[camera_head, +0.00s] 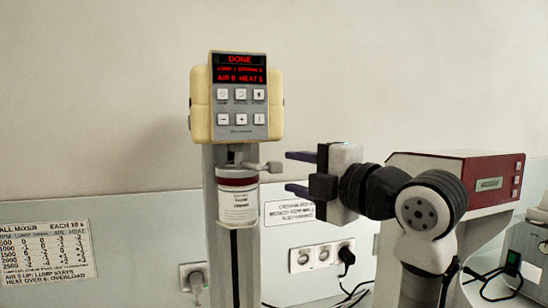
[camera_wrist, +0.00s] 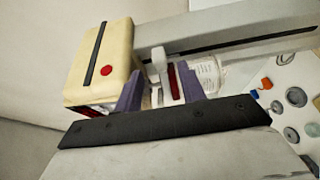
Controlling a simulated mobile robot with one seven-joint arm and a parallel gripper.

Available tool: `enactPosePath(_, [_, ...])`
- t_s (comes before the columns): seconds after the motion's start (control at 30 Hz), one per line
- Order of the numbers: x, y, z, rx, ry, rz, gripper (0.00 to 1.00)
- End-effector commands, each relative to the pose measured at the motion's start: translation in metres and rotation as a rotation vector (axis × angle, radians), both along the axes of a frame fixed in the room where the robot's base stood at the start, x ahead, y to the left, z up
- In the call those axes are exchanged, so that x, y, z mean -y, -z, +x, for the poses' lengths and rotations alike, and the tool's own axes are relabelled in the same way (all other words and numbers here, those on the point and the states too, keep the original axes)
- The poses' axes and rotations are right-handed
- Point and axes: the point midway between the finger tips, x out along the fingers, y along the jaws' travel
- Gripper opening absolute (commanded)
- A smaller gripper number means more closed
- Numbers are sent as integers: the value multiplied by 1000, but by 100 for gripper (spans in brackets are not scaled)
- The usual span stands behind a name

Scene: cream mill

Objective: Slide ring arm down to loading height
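The mixer's cream head (camera_head: 236,103), with a red-lit display reading DONE, tops a grey column (camera_head: 234,265). Just below the head, a short grey arm with a rounded knob (camera_head: 272,166) sticks out to the right. A white labelled cup (camera_head: 238,205) with a dark red band hangs under it, against the column. My gripper (camera_head: 290,171) is open, level with the knob and right of it, purple fingers above and below its height. In the wrist view the knob (camera_wrist: 157,66) shows between the spread fingers (camera_wrist: 160,80); I cannot tell whether they touch it.
A wall sign (camera_head: 290,211) and sockets (camera_head: 320,257) with plugs and cables lie behind. A red-and-white machine (camera_head: 490,180) stands right, behind my arm. A speed chart (camera_head: 45,252) is at lower left. The wrist view shows small round parts (camera_wrist: 296,97) at right.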

Motion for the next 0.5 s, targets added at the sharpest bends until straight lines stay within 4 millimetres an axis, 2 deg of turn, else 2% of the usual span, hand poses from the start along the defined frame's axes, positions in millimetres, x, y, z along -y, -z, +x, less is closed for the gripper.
enactPosePath(0.03, [-9,-4,9,-2,-3,1,40])
enactPosePath(0.2, [-27,-3,31,-3,-1,0,40])
enactPosePath(0.5, [-41,0,48,0,0,0,40])
